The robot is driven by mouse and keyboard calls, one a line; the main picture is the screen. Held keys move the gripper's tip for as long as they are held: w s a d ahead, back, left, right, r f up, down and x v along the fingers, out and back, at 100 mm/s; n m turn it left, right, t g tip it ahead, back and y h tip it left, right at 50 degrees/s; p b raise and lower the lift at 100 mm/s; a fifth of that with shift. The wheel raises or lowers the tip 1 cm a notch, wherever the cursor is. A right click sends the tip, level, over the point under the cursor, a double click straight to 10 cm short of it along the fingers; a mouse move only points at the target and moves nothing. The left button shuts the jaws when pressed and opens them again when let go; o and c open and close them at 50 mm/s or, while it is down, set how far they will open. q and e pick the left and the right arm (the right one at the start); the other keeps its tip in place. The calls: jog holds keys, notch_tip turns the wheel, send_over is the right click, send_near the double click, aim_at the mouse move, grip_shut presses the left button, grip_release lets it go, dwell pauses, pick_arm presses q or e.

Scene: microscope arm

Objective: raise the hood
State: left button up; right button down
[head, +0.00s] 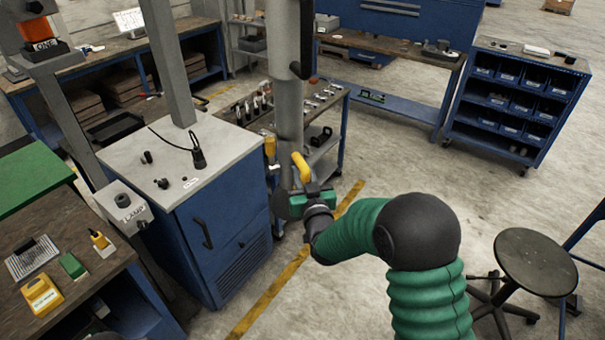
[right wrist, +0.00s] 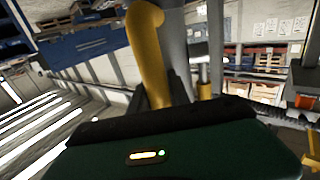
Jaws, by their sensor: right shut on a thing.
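A thick grey vertical tube (head: 289,85) hangs in the middle of the head view, with a yellow handle (head: 300,166) at its lower end. My right gripper (head: 304,186) is shut on this yellow handle. In the right wrist view the curved yellow handle (right wrist: 147,45) rises between the dark fingers, in front of the grey tube (right wrist: 173,45). The gripper body hides the handle's lower part. I cannot clearly make out a separate hood shape. My left gripper is not in view.
A blue cabinet (head: 222,232) with a pale top (head: 168,176) stands left of the tube. A tool cart (head: 343,120) is close behind it. A stool (head: 537,262) and a blue bin rack (head: 517,105) stand at right. The floor between is clear.

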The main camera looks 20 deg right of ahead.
notch_tip(320, 180, up, 16)
jog(key=p, duration=0.3)
jog(key=shift+f, duration=0.15)
jog(key=c, duration=1.6)
grip_release()
jog(key=o, duration=0.4)
jog(key=shift+c, duration=0.2)
jog(key=shift+f, duration=0.1)
jog(key=s+a+b, duration=0.1)
jog(key=s+b, duration=0.4)
jog(key=s, duration=1.1)
jog(key=shift+s+a+b, duration=0.2)
jog(key=shift+s+b, duration=0.1)
jog(key=shift+s, duration=0.05)
